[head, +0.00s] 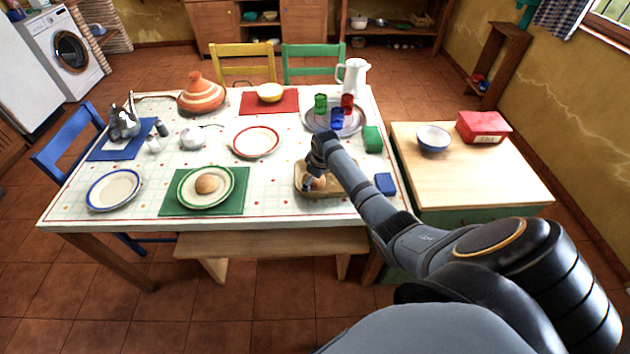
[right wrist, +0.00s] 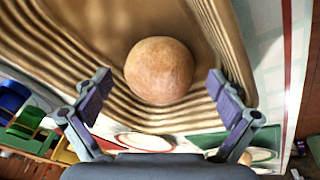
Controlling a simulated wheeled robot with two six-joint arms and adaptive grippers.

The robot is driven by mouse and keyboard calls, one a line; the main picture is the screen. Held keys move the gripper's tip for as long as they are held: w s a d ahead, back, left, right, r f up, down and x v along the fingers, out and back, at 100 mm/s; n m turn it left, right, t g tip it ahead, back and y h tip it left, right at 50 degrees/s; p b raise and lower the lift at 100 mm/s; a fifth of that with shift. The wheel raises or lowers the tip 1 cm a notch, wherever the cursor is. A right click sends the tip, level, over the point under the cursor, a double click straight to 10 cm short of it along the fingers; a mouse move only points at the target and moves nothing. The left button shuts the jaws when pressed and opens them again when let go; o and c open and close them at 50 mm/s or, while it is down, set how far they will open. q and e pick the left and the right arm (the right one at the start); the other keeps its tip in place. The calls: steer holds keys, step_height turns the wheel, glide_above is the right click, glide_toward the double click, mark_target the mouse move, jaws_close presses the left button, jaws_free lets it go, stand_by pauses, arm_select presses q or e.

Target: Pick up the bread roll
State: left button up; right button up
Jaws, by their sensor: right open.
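A round brown bread roll (right wrist: 159,71) lies in a ribbed tan basket (right wrist: 215,25) in the right wrist view. In the head view the basket (head: 338,190) stands near the table's front edge, and my arm partly hides the roll. My right gripper (head: 312,183) is over the basket, pointing down. In the right wrist view its two fingers (right wrist: 160,98) are spread wide, one on each side of the roll's near side, with nothing between them held. A second bread roll (head: 207,184) sits on a green-rimmed plate (head: 185,196) to the left. My left gripper is out of view.
The table (head: 280,207) also holds a blue box (head: 385,183), a green box (head: 372,139) and a tray (head: 352,128) with coloured glasses, all to the right of or behind the basket. A bench (head: 270,242) runs along the front. Bare cloth lies left of the basket.

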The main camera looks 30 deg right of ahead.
steer(key=shift+w+f, duration=0.1)
steer(key=shift+f, duration=0.05)
steer(key=shift+c, duration=0.3)
steer(key=c, duration=1)
